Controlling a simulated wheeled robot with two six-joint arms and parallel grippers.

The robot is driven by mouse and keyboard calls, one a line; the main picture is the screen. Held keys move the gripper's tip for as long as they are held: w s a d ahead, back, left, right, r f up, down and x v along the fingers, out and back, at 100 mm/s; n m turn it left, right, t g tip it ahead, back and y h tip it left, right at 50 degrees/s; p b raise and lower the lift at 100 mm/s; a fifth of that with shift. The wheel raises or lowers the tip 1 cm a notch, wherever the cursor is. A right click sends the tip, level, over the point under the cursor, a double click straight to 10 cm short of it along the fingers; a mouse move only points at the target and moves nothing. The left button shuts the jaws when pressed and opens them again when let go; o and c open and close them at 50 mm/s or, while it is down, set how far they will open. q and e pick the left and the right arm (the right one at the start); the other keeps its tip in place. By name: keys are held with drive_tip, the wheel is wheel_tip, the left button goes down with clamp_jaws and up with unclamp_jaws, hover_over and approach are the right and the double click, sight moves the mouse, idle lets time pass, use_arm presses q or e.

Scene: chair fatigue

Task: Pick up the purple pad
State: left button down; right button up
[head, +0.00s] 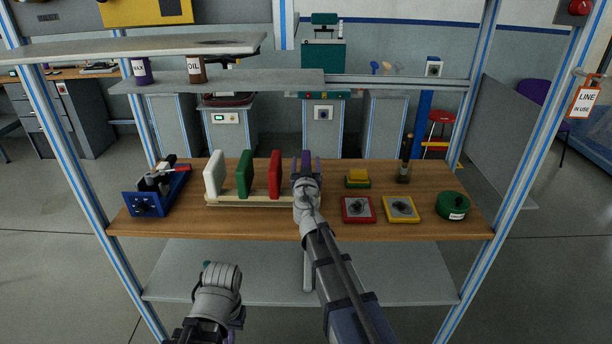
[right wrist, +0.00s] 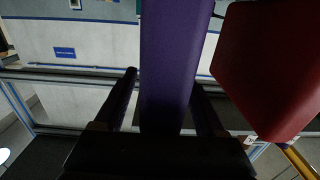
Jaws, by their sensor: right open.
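The purple pad (right wrist: 172,60) stands upright between the two fingers of my right gripper (right wrist: 165,105) in the right wrist view. A gap shows on the finger sides, so the gripper is open around the pad. In the head view, my right gripper (head: 307,168) is at the right end of the row of pads and mostly hides the purple pad (head: 306,157). My left arm shows low in the head view, in front of the bench; its jaws cannot be made out.
The red pad (head: 275,174) stands close left of the purple one, then a green pad (head: 243,174) and a white pad (head: 214,173), in a pale rack (head: 250,202). Red and yellow square plates (head: 357,218) lie right.

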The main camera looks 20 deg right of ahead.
drive_tip(key=shift+c, duration=0.4)
clamp_jaws()
idle(0.5)
